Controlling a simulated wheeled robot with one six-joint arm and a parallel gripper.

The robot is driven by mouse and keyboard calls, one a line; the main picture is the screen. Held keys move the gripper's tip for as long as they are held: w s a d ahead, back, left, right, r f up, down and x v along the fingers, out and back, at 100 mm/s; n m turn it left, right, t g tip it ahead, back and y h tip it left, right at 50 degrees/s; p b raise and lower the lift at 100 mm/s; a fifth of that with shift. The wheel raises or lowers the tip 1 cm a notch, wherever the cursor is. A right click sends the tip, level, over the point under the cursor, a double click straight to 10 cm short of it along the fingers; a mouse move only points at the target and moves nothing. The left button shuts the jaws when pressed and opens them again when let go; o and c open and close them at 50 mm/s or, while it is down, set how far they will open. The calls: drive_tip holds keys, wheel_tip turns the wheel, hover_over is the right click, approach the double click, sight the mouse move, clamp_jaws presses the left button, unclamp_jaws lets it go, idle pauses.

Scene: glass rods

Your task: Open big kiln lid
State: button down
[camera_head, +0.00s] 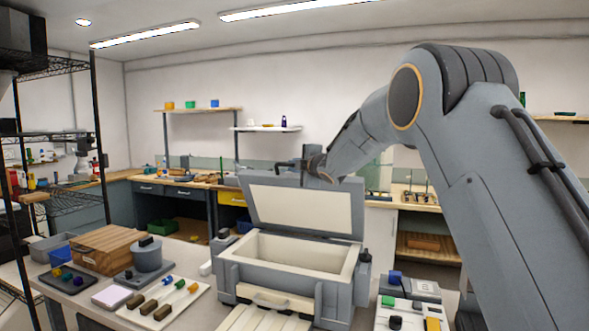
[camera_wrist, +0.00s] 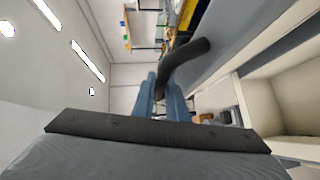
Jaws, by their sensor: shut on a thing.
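The big grey kiln (camera_head: 285,275) stands on the front table with its cream-lined chamber open to view. Its lid (camera_head: 300,208) is raised steeply at the back, cream inner face toward me. My gripper (camera_head: 308,168) is at the lid's top edge, partly hidden behind it and my arm. In the wrist view my gripper (camera_wrist: 162,85) is shut on the dark curved lid handle (camera_wrist: 187,52). The grey lid (camera_wrist: 235,45) and the cream kiln chamber (camera_wrist: 285,95) show at the right there.
Small blocks and a device (camera_head: 412,290) lie to the right. A black wire rack (camera_head: 70,135) stands far left.

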drive_tip(key=shift+a+r, duration=0.15)
drive_tip(key=shift+a, duration=0.1)
drive_tip(key=c, duration=1.8)
unclamp_jaws()
drive_tip(key=shift+a, duration=0.15)
drive_tip(key=shift+o, duration=0.2)
drive_tip(key=shift+d, duration=0.35)
drive_tip(key=shift+f, duration=0.2)
drive_tip(key=shift+d, duration=0.1)
drive_tip(key=b+v, duration=0.3)
drive_tip(key=v, duration=0.4)
drive_tip(key=shift+s+r, duration=0.2)
drive_tip(key=shift+s, duration=0.1)
